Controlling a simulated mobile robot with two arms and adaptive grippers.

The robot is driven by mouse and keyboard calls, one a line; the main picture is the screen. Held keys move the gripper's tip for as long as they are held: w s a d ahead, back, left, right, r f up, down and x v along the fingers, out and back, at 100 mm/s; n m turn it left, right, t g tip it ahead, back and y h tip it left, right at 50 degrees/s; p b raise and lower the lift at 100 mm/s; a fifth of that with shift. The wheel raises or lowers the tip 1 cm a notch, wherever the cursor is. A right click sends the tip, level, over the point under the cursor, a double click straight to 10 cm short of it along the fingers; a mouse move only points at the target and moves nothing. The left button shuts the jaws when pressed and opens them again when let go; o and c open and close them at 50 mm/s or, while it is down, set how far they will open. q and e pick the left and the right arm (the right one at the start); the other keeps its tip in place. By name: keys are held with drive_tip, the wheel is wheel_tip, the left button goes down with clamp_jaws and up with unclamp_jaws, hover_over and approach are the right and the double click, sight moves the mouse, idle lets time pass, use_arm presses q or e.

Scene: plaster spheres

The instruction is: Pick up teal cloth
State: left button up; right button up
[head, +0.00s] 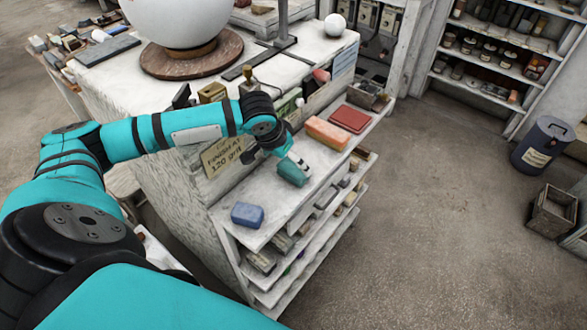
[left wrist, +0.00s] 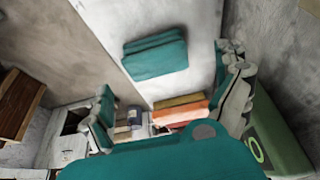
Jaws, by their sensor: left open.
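The teal cloth (head: 291,174) lies folded on the pale top shelf of the bench's side, partly hidden behind my left gripper in the head view. In the left wrist view the teal cloth (left wrist: 155,56) shows as a flat folded stack, between and beyond the fingers. My left gripper (head: 276,160) is over the cloth. Its two fingers also show in the left wrist view (left wrist: 168,80), spread wide with nothing between them. I cannot tell the exact gap to the cloth. My right gripper is not in view.
A blue folded piece (head: 247,215) lies nearer on the shelf (head: 270,218). An orange block (head: 327,133) and a red flat piece (head: 349,118) lie farther along. A sign (head: 226,155) stands behind the gripper. A large white sphere (head: 180,18) stands on the bench.

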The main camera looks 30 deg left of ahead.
sight(293, 167)
use_arm(q)
drive_tip(key=shift+f, duration=0.2)
drive_tip(key=p+x, duration=0.1)
drive_tip(key=x, duration=0.4)
drive_tip(key=shift+d+p, duration=0.2)
drive_tip(key=shift+p, duration=0.15)
drive_tip(key=shift+c, duration=0.8)
drive_tip(key=c, duration=0.9)
